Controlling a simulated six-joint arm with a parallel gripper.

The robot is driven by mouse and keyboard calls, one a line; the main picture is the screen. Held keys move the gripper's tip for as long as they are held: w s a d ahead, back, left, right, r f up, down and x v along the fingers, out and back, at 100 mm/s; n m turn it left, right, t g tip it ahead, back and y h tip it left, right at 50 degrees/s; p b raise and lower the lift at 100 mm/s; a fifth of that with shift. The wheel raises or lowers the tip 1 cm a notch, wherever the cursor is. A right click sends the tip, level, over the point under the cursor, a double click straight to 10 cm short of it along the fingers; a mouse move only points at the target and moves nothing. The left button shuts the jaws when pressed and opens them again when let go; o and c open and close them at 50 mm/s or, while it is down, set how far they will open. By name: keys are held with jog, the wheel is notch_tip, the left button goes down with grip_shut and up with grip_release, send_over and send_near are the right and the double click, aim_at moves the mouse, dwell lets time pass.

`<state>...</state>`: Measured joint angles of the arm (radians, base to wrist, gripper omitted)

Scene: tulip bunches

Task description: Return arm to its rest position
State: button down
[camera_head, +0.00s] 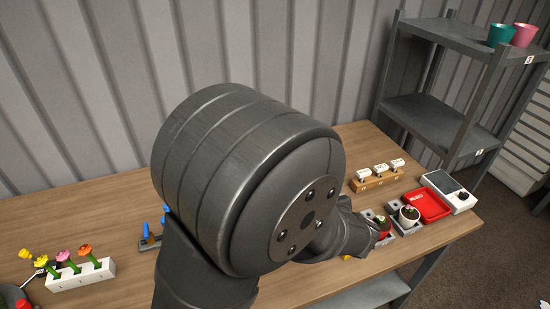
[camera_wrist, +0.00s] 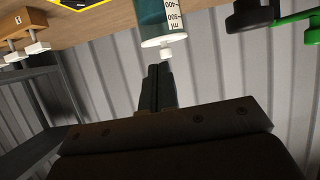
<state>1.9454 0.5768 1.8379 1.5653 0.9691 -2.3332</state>
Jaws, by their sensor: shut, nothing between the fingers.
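My gripper (camera_wrist: 159,72) shows in the wrist view with its two dark fingers together and nothing between them. It points up in that picture, towards a teal vessel with an ml scale (camera_wrist: 160,18) at the top edge. I cannot tell whether the fingers touch it. In the head view a large dark joint of my arm fills the middle, and my gripper cannot be made out. Tulips, yellow, pink and orange, stand in a white holder (camera_head: 82,276) at the left of the table.
A grey shelf (camera_head: 440,118) with a teal cup (camera_head: 500,35) and pink cup (camera_head: 523,35) stands behind. A corrugated wall closes the back.

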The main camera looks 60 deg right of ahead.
dwell(0.3)
jog(key=w+d, duration=0.3)
jog(key=w+d+r, duration=0.1)
jog(key=w+d, duration=0.2)
jog(key=w, duration=0.1)
jog(key=shift+d+r, duration=0.2)
jog(key=shift+d, duration=0.2)
jog(key=shift+f, duration=0.65)
jog(key=s+a+r, duration=0.1)
jog(key=s+a, duration=0.4)
jog(key=shift+s, duration=0.15)
